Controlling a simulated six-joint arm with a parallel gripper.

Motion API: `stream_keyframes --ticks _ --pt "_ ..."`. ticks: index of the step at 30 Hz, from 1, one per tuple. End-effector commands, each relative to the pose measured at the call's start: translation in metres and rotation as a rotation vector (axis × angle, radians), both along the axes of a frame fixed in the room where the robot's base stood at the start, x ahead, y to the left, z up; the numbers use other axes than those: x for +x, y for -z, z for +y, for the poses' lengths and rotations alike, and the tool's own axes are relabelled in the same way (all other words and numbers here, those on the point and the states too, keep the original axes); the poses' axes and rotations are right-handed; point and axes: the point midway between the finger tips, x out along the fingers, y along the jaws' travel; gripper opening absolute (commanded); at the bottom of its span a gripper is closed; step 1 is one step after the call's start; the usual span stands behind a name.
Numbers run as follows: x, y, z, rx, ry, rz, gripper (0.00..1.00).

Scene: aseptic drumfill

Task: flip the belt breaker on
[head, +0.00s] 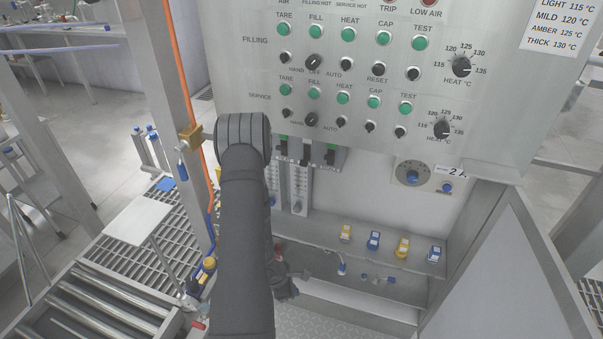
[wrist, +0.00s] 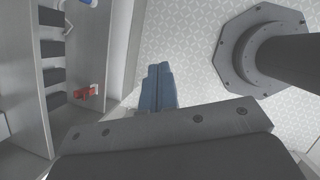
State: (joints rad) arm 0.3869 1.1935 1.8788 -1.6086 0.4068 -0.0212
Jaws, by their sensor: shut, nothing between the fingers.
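A row of small breakers (head: 330,155) with dark bodies and green marks sits under the lower edge of the control panel, just right of my arm's elbow. Their labels are too small to read, so I cannot tell which one is the belt breaker or how each lever stands. My gripper (wrist: 159,70) shows in the wrist view with its blue-grey fingers together and empty, over a light patterned floor. In the head view my forearm hides most of the gripper, low and well below the breakers. No breaker is recognisable in the wrist view.
The control panel (head: 235,65) overhangs the breakers with green buttons and black knobs. A shelf below holds yellow and blue connectors (head: 373,240). An orange hose (head: 180,75) runs down a post at left. An open cabinet door (head: 500,270) stands at right.

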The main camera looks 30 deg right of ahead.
Motion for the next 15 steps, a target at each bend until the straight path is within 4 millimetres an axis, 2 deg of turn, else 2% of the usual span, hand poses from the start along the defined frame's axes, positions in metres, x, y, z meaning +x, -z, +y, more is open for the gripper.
stream_keyframes --ticks 3,9,15 --pt "0.011 -0.014 -0.038 -0.175 -0.144 0.041 0.00" --pt "0.049 -0.052 -0.090 -0.488 -0.382 0.058 0.00" --pt "0.102 -0.103 -0.117 -0.814 -0.597 0.006 0.00"
